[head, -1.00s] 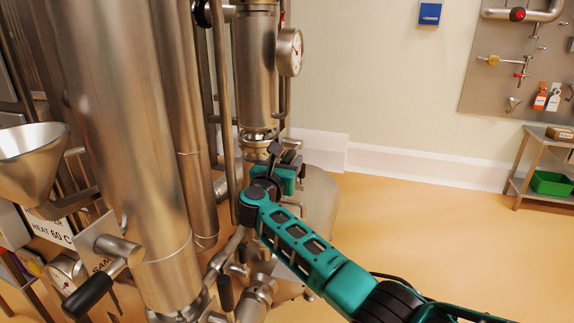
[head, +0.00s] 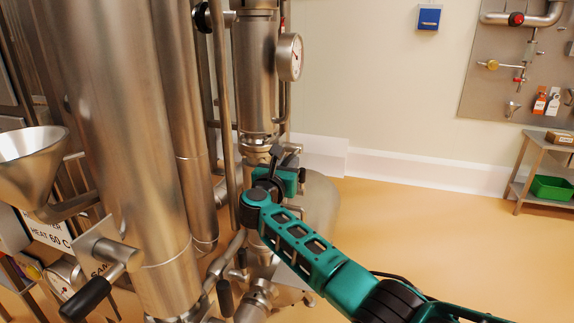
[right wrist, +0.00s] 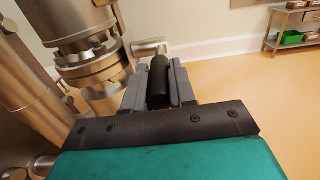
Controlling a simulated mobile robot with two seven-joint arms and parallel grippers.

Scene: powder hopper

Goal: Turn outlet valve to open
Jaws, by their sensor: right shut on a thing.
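The outlet valve's black handle (right wrist: 158,82) sits between the two grey fingers of my right gripper (right wrist: 160,85) in the right wrist view. The fingers are shut on it. A metal valve body (right wrist: 92,62) with a clamped flange stands just left of the fingers. In the head view my right gripper (head: 284,158) is beside the lower end of the upright steel cylinder (head: 257,75). The handle is hard to make out there, partly hidden by the gripper. My left gripper is not in view.
A wide steel column (head: 125,150) and a funnel (head: 32,165) fill the left. A black-handled lever (head: 90,295) juts out at lower left. A pressure gauge (head: 289,57) is on the cylinder. The floor (head: 430,240) at right is clear up to a small table (head: 545,165) with a green bin.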

